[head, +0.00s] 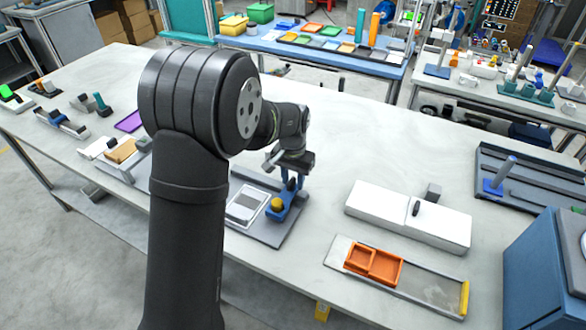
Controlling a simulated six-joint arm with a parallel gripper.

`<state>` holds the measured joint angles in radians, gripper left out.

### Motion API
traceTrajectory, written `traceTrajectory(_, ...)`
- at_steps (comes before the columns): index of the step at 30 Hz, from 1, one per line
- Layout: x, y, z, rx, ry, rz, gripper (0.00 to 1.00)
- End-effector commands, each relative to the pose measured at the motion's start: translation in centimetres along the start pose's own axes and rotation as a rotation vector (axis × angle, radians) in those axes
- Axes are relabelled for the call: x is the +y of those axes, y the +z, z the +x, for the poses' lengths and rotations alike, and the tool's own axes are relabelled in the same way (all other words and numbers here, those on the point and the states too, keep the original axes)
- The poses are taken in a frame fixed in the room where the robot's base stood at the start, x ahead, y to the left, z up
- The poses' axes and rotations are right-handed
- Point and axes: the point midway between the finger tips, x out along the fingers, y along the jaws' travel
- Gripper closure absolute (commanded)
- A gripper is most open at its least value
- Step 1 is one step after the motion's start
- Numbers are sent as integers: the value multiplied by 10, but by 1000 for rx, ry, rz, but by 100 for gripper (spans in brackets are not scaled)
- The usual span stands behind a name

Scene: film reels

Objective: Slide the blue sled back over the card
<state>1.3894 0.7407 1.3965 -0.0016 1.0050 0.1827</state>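The blue sled (287,205) stands on a dark grey board (262,237) near the middle of the table, with a yellow round part (277,204) at its near side. A pale card (247,204) with a grey panel lies on the same board, just left of the sled; the sled appears beside it, not over it. My gripper (291,178) is directly above the sled, at its upright blue part. The fingertips are small and dark there, so I cannot tell whether they grip it. My arm hides the board's left side.
Right of the board is free table, then a white block (408,216) with a dark knob and a tray (340,252) holding an orange box (374,264). A grey rail base with a blue post (498,176) stands farther right. Several small fixtures lie left of my arm.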

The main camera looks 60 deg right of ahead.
Motion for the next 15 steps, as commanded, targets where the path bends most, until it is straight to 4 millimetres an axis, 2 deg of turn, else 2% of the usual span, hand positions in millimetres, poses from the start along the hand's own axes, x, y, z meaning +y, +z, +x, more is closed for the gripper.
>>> traceTrajectory(5, 0, -1, -23, 4, -1, 0, 66)
traceTrajectory(15, 0, -1, -105, 5, -1, 0, 66)
